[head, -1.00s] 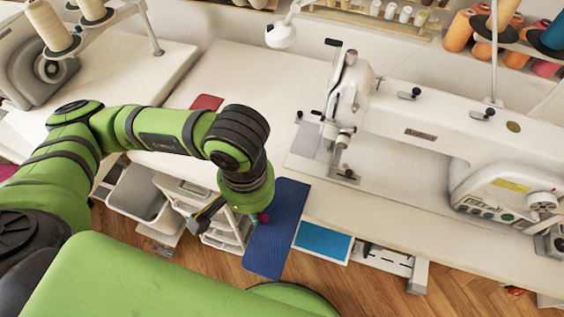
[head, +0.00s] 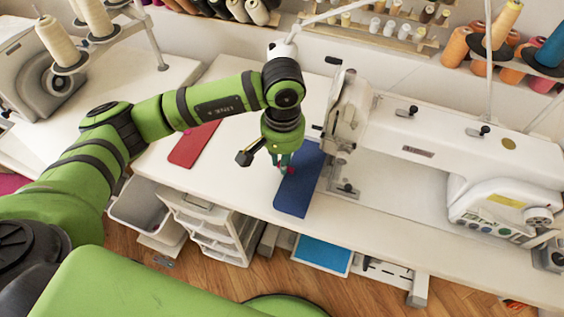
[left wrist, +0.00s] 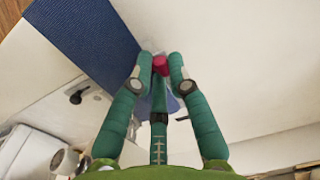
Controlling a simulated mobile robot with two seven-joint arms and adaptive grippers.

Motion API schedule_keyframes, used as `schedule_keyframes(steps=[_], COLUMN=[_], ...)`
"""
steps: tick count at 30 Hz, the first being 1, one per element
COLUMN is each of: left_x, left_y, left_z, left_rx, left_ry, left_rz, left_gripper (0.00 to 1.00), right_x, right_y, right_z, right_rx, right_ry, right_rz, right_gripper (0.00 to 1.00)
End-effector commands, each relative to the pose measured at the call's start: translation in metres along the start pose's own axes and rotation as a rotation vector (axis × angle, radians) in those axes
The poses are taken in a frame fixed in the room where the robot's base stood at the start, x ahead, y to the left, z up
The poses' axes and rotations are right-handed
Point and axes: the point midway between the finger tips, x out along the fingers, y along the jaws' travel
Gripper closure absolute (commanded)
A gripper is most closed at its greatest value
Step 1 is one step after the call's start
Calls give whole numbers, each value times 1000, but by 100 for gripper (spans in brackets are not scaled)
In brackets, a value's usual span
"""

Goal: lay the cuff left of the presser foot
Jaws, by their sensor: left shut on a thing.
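The cuff is a dark blue strip of cloth (head: 300,185), in the head view just left of the sewing machine's presser foot (head: 344,186). My left gripper (head: 281,168) is shut on the cuff near its left edge. Whether the cuff touches the table cannot be told. In the left wrist view the cuff (left wrist: 85,38) runs from the upper left to my left gripper (left wrist: 159,68), and a small magenta piece shows between the fingertips. The fingers hide part of the cuff. My right gripper is not in view.
The white sewing machine (head: 420,140) stands on the table (head: 235,190), right of the cuff. A red cloth piece (head: 194,143) lies to the left. Bare tabletop lies between it and the cuff. Drawers (head: 205,225) and a blue pedal (head: 322,252) are below.

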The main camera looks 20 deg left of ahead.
Motion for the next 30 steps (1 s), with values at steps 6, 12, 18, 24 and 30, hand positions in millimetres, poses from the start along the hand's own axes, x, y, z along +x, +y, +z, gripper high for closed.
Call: schedule_keyframes(steps=[6,12,18,24,30], left_x=[24,26,30,28,27], left_y=[0,0,0,0,0], left_z=[1,1,1,1,1], left_rx=[0,0,0,0,0], left_ry=[-2,-1,0,-1,-1], left_rz=[0,0,-1,-1,-1], left_gripper=[96,96,96,58,58], right_x=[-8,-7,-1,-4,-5], right_y=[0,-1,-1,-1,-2], right_z=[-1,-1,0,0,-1], right_rx=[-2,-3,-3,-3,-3], right_ry=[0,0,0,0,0], right_rz=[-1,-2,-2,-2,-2], right_gripper=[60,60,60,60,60])
